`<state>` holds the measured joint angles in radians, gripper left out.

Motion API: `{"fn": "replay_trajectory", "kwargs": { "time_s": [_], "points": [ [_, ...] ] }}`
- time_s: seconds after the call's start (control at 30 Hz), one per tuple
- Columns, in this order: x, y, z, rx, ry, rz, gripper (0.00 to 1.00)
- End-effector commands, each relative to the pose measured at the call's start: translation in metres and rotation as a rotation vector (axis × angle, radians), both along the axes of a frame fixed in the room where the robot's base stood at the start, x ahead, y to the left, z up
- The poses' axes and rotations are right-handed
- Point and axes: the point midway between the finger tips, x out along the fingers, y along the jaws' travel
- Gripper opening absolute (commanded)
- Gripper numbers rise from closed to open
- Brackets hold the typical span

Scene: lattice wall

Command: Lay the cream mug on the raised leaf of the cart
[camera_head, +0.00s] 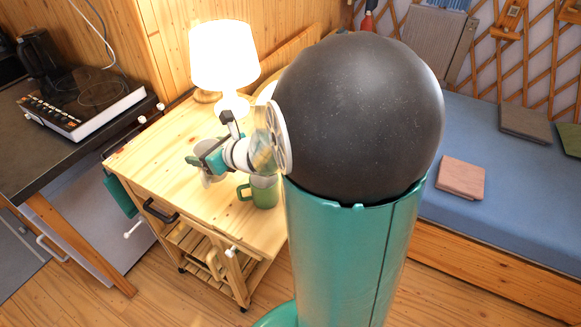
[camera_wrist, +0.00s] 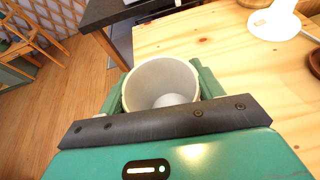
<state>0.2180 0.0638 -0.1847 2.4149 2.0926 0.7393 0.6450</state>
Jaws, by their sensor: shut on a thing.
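The cream mug (camera_wrist: 150,76) is between the two green fingers of my gripper (camera_wrist: 161,88) in the wrist view, its open mouth facing the camera and its inside empty. In the head view the mug (camera_head: 211,179) is partly hidden by my gripper (camera_head: 206,163), over the wooden top of the cart (camera_head: 150,158). I cannot tell whether the mug touches the top. The cart's pale top is level; I cannot make out where its leaf begins.
A green mug (camera_head: 265,191) stands on the cart, right of my gripper. A lit lamp (camera_head: 225,58) stands at the back of the cart. A dark counter with a hob (camera_head: 85,98) is at the left. A blue bench (camera_head: 465,135) is at the right.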

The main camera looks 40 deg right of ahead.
Motion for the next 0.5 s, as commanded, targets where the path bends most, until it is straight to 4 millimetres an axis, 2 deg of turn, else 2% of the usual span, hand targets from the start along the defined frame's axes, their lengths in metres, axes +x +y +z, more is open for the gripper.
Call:
{"fn": "replay_trajectory", "kwargs": {
  "time_s": [0.03,0.2,0.33,0.5],
  "points": [
    [-0.013,-0.019,0.012,-0.004,-0.007,-0.018,0.35],
    [-0.056,-0.055,0.034,-0.004,-0.004,-0.040,0.35],
    [-0.081,-0.070,0.042,-0.002,-0.002,-0.053,0.35],
    [-0.095,-0.079,0.044,0.001,0.001,-0.059,0.35]
  ]
}}
